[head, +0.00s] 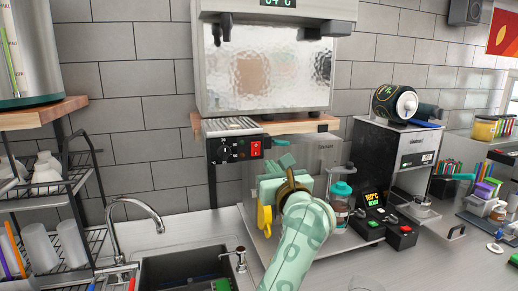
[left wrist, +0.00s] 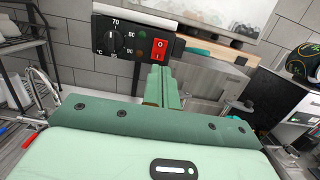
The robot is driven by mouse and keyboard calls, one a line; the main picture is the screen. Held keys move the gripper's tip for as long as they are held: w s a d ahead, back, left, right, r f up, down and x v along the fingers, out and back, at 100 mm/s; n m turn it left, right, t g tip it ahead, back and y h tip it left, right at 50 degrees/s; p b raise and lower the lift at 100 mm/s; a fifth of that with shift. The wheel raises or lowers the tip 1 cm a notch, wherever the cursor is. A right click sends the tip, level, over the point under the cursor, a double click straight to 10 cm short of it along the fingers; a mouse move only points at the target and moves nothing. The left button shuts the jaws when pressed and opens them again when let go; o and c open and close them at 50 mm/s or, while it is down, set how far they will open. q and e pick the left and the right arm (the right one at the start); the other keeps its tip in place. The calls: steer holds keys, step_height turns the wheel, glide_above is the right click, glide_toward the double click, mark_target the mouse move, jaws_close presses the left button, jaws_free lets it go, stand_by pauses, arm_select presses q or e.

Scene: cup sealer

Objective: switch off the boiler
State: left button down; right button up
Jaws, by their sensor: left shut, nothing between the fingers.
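The boiler's black control panel (head: 238,148) is below the wooden shelf in the head view. It carries a black temperature dial (left wrist: 115,37) and a red rocker switch (head: 255,148) marked O and I. The switch also shows in the left wrist view (left wrist: 159,49); which side is pressed I cannot tell. My left gripper (head: 282,163) is shut and empty, just right of and below the switch in the head view. In the left wrist view its fingertips (left wrist: 162,74) are just under the switch; whether they touch it I cannot tell. My right gripper is not in view.
A large steel unit (head: 265,75) stands above the wooden shelf (head: 320,123). A sink (head: 185,268) and tap (head: 135,208) are below left, with a dish rack beside them. A teal-lidded bottle (head: 340,203) and a small control box (head: 400,237) stand right of my arm.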

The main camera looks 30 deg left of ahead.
mark_target(256, 146)
arm_select(q)
steer(key=p+x, duration=0.2)
steer(key=x, duration=0.7)
steer(key=shift+a+r, duration=0.1)
steer(key=shift+a, duration=0.05)
steer(key=shift+w+a, duration=0.25)
steer(key=shift+a, duration=0.05)
